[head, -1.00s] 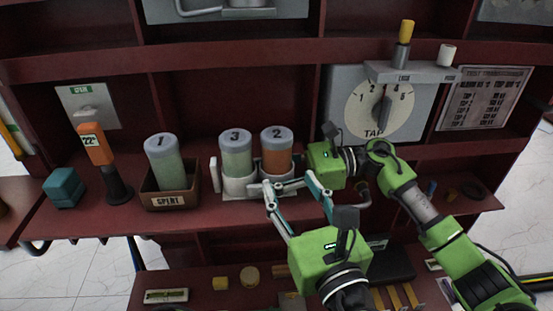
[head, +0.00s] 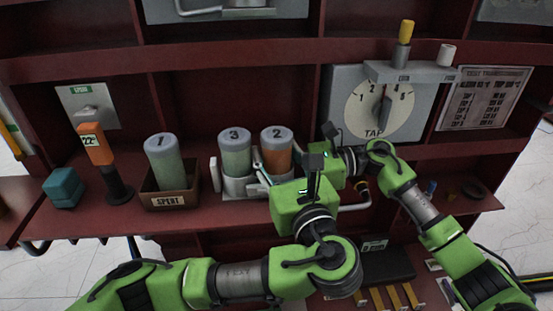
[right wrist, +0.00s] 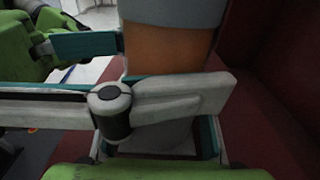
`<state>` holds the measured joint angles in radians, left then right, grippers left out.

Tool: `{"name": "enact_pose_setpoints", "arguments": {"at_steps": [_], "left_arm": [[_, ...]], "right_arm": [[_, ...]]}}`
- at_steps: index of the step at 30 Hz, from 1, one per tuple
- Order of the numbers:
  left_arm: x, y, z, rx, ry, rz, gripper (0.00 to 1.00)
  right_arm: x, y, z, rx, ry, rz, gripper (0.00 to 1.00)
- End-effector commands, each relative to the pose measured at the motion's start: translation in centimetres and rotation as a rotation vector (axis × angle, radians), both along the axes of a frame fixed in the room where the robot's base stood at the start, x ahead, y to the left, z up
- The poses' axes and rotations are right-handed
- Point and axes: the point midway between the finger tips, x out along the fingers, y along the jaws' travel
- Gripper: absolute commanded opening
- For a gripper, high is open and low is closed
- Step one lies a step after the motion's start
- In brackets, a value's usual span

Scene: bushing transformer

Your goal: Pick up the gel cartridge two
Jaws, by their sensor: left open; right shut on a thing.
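Gel cartridge two (head: 276,154) has an orange body and a grey cap marked 2. It stands upright in the pale holder (head: 240,190), just right of cartridge three (head: 235,155). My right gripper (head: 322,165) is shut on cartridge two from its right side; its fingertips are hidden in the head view. The right wrist view shows the orange body (right wrist: 168,52) close up, with grey and teal finger parts across its lower end. My left gripper (head: 266,174) is open in front of cartridge two, with one finger between it and cartridge three. Its other finger is hidden in the head view.
Cartridge one (head: 163,160) stands in the brown spent box (head: 172,199) at the left. An orange-topped tool (head: 96,148) and a teal block (head: 64,187) stand further left. The tap dial (head: 380,108) is behind the right arm. My two arms are close together.

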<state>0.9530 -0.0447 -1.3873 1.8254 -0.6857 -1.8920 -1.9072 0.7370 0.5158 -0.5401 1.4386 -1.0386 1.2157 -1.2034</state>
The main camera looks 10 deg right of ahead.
Motion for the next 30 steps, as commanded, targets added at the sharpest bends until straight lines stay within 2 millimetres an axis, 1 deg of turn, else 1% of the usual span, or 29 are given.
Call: {"name": "enact_pose_setpoints", "arguments": {"at_steps": [2,3,5,6,7,14,17,20,27,30], "left_arm": [[0.1,0.2,-0.1,0.001,0.001,0.005,0.46],[0.1,0.2,-0.1,0.001,0.001,0.005,0.43],[0.1,0.2,-0.1,0.001,0.001,0.005,0.27],[0.1,0.2,-0.1,0.001,0.001,0.005,0.17],[0.1,0.2,-0.1,0.002,0.001,0.005,0.12],[0.0,0.1,0.0,0.001,-0.001,0.004,0.12],[0.0,0.1,0.5,0.000,-0.001,0.003,0.12],[0.0,0.1,2.0,-0.003,-0.003,0.002,0.12],[0.0,0.0,6.9,-0.003,-0.005,0.002,0.12],[0.0,0.0,8.5,-0.002,-0.004,0.002,0.12]], "right_arm": [[0.0,0.0,0.0,-0.001,0.000,0.001,0.36],[0.0,0.0,0.0,-0.001,0.000,0.001,0.36],[0.0,0.0,0.0,-0.001,0.000,0.001,0.36],[-0.1,0.0,0.0,-0.001,0.000,0.002,0.36],[-0.1,0.0,0.0,-0.001,0.000,0.002,0.36],[-0.1,0.0,0.0,-0.001,0.000,0.002,0.36],[-0.1,0.0,0.0,-0.001,0.000,0.002,0.36],[-0.1,0.0,0.0,-0.001,0.000,0.002,0.36],[0.0,0.0,0.0,-0.001,0.000,0.001,0.36],[0.0,0.0,0.0,-0.001,0.000,0.001,0.36]]}}
